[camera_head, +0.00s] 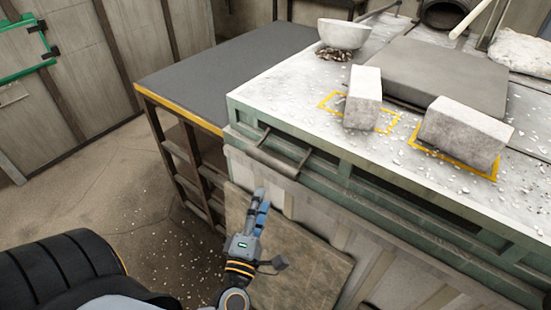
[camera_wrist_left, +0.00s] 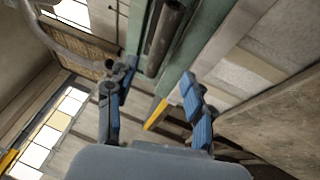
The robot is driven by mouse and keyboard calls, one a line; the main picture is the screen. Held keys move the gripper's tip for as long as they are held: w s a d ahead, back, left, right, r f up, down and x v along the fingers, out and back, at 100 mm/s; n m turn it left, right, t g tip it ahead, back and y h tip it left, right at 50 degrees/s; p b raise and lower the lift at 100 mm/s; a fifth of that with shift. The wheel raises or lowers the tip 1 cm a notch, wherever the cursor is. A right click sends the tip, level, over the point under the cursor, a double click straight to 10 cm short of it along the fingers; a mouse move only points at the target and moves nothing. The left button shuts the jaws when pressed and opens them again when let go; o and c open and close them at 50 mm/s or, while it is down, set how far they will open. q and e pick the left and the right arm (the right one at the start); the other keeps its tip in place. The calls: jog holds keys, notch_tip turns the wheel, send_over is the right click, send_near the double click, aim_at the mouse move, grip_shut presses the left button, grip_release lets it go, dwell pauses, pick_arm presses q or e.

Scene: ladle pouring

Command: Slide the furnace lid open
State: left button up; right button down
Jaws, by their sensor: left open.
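The furnace (camera_head: 240,100) is a bench with a pale, crumb-strewn top and green metal sides. A flat dark grey slab (camera_head: 440,72), which looks like the lid, lies on its top; I cannot tell whether it is the part that slides. A metal bar handle (camera_head: 275,163) sticks out from the green front near the left corner. My left gripper (camera_head: 261,200) is below this handle, open and empty, fingers pointing up. In the left wrist view, its blue-padded fingers (camera_wrist_left: 160,95) are spread, with a dark bar (camera_wrist_left: 165,40) beyond them, apart from the pads. My right gripper is not in view.
Two pale blocks, one upright (camera_head: 365,97) and one lying (camera_head: 465,135), stand by yellow outlines on the top. A white bowl (camera_head: 343,35) is behind them. A dark table (camera_head: 225,70) adjoins on the left. A board (camera_head: 300,265) leans below the front.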

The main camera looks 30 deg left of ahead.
aim_at(272, 168)
pick_arm(q)
jog(key=p+x, duration=0.3)
jog(key=x, duration=0.8)
jog(key=shift+w, duration=0.25)
jog(key=shift+w+a+p, duration=0.15)
jog(key=shift+w+p, duration=0.2)
jog(key=shift+w, duration=0.25)
grip_shut()
